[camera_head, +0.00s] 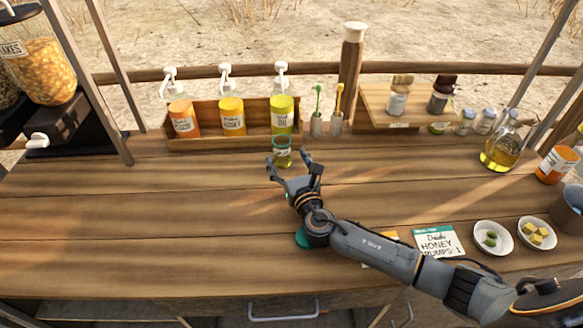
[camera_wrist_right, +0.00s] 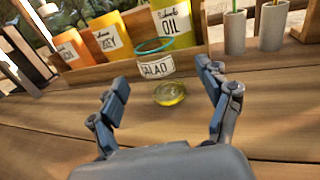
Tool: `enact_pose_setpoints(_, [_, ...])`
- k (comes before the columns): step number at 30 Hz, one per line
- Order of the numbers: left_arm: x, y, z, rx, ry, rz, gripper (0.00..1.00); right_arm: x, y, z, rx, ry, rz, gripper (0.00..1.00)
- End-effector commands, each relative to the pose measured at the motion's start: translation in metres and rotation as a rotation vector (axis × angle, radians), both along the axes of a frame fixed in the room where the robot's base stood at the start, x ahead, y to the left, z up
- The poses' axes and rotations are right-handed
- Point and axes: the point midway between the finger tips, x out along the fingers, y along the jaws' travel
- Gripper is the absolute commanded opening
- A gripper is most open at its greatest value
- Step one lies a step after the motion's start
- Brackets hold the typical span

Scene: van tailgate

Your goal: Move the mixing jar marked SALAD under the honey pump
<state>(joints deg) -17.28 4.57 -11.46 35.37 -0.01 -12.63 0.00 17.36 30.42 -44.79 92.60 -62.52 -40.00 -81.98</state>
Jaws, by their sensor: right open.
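The mixing jar marked SALAD (camera_head: 281,152) is clear with a teal rim and yellow liquid at its base. It stands upright on the wooden counter in front of the oil pump (camera_head: 282,115). The honey pump (camera_head: 232,116), yellow with a white nozzle, stands in the middle of the rack, left of the jar. My right gripper (camera_head: 288,164) is open just in front of the jar. In the right wrist view, the jar (camera_wrist_right: 168,82) appears between the spread fingers, which seem not to touch it. My left gripper is out of view.
An orange pump (camera_head: 185,119) fills the left of the wooden rack (camera_head: 205,143). Utensil cups (camera_head: 318,126) and a tall mill (camera_head: 350,75) stand right. An order card (camera_head: 437,242) reads HONEY PUMPS: 1. Bowls (camera_head: 493,238) lie front right. The left counter is clear.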

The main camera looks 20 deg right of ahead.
Motion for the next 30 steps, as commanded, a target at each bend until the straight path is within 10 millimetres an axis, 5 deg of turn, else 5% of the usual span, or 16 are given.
enact_pose_setpoints(6, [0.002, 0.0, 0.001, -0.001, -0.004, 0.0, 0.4, 0.026, 0.0, 0.0, 0.001, 0.0, -0.001, 0.77])
enact_pose_setpoints(17, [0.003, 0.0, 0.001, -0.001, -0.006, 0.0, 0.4, 0.033, 0.0, 0.0, 0.001, 0.0, 0.001, 0.77])
enact_pose_setpoints(27, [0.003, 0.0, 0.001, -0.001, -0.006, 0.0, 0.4, 0.032, 0.0, 0.0, 0.0, 0.001, 0.0, 0.13])
enact_pose_setpoints(30, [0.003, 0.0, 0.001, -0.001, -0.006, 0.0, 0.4, 0.033, 0.001, 0.0, 0.001, 0.0, 0.0, 0.13])
